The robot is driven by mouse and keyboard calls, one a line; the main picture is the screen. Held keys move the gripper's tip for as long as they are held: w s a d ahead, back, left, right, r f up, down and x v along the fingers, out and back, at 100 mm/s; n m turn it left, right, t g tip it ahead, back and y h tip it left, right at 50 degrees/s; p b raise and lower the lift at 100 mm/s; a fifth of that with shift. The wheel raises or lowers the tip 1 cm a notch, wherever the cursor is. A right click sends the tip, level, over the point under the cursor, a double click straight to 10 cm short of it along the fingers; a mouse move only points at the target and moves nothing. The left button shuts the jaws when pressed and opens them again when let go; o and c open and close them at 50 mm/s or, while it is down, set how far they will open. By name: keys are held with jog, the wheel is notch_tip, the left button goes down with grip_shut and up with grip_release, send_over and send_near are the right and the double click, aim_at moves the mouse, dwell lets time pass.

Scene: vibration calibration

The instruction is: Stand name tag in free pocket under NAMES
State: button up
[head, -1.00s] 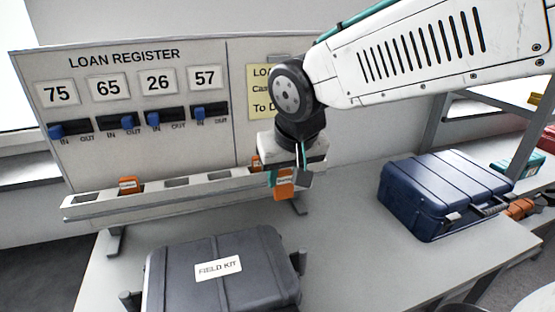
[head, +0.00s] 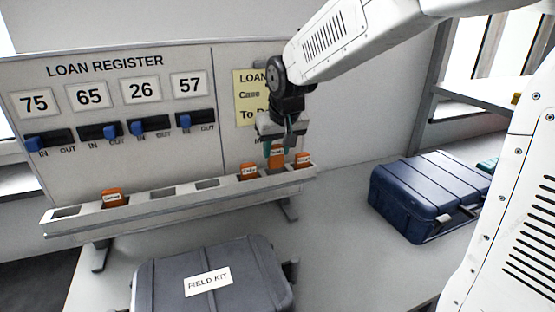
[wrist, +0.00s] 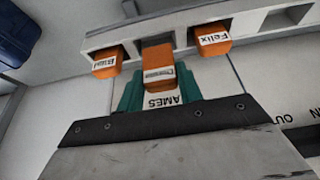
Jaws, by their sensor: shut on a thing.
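My gripper (head: 277,150) is shut on an orange name tag (head: 277,160) with a small white label. It holds the tag upright at the rail of pockets (head: 150,212), between two other orange tags (head: 249,173) (head: 303,161). In the wrist view the held tag (wrist: 157,56) sits between the teal fingers, its far end over the rail's middle pocket. The tag on the right there (wrist: 213,39) reads Felix; the left one (wrist: 107,62) is hard to read. I cannot tell how deep the held tag is. NAMES is partly covered by my gripper in the wrist view.
Another orange tag (head: 115,198) stands further left in the rail, with empty pockets beside it. The loan register board (head: 120,90) rises behind. A grey field kit case (head: 210,280) stands in front and a blue case (head: 425,195) to the right.

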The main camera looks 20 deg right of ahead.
aim_at(278, 157)
jog(key=shift+w+d+f, duration=0.1)
jog(key=shift+w+f, duration=0.05)
jog(key=shift+f, duration=1.65)
jog(key=shift+f, duration=0.1)
jog(key=o, duration=1)
jog(key=shift+c, duration=0.2)
jog(key=shift+r, duration=0.2)
jog(key=v, duration=1.2)
jog(key=s+d+f+g, duration=0.1)
jog(key=s+f, duration=0.2)
jog(key=s, duration=1)
jog(key=s+d+f+g, duration=0.2)
jog(key=s+f, duration=0.1)
jog(key=s, duration=1.1)
jog(key=shift+s+f, duration=0.2)
jog(key=shift+f, duration=0.15)
